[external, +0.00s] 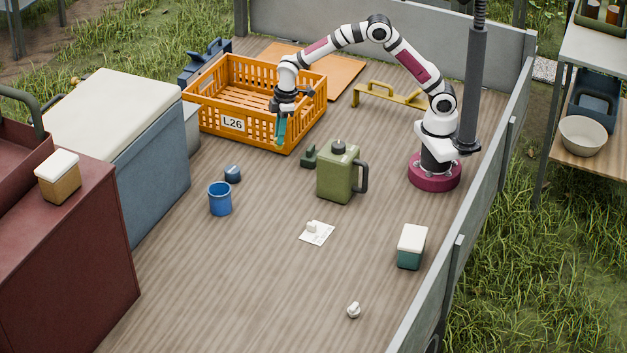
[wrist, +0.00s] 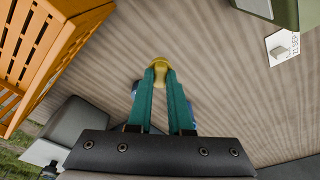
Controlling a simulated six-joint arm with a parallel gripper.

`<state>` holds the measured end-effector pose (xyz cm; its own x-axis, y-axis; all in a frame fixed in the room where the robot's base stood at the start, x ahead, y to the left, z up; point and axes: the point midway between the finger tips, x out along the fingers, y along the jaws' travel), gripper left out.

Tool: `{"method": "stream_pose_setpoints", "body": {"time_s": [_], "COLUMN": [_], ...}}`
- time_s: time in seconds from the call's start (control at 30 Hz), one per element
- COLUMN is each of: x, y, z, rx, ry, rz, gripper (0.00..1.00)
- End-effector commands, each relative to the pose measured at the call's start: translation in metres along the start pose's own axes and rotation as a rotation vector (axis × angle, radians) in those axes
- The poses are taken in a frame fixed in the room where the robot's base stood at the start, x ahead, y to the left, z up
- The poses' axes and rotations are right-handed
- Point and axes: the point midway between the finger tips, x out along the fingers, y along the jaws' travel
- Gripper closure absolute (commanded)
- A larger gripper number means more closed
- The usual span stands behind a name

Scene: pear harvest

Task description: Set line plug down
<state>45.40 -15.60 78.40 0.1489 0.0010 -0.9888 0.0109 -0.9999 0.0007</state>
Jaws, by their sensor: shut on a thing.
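My gripper (external: 280,138) hangs fingers-down just in front of the orange crate's near side, above the wooden deck. In the wrist view its teal fingers (wrist: 159,75) are shut on a small yellow, rounded piece (wrist: 158,63), which I take to be the line plug. The piece sits at the fingertips, partly hidden by them, with the deck behind it. I cannot make it out in the external view. A white card (external: 322,238) with a small white block on it lies on the deck, apart from the gripper; it also shows in the wrist view (wrist: 289,54).
The orange crate (external: 205,117), marked L26, stands beside the gripper. A green jug (external: 337,178), a small green item (external: 309,158), a blue cup (external: 220,200) and a dark blue piece (external: 232,174) stand nearby. The deck around the card is mostly clear.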

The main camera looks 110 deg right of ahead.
Motion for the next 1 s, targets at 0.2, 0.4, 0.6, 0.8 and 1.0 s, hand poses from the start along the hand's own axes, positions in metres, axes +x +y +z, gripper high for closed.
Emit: {"method": "stream_pose_setpoints", "body": {"time_s": [0.2, 0.4, 0.6, 0.8, 1.0], "x": [0.009, 0.017, 0.047, 0.082, 0.116], "y": [0.054, 0.097, 0.106, 0.106, 0.106], "z": [-0.045, -0.068, -0.066, -0.061, -0.056], "rx": [0.003, 0.009, 0.011, 0.011, 0.011], "ry": [-0.003, -0.003, -0.005, -0.002, -0.001], "rz": [0.002, 0.0, -0.003, 0.0, 0.0], "gripper": [1.0, 1.0, 1.0, 1.0, 1.0]}}
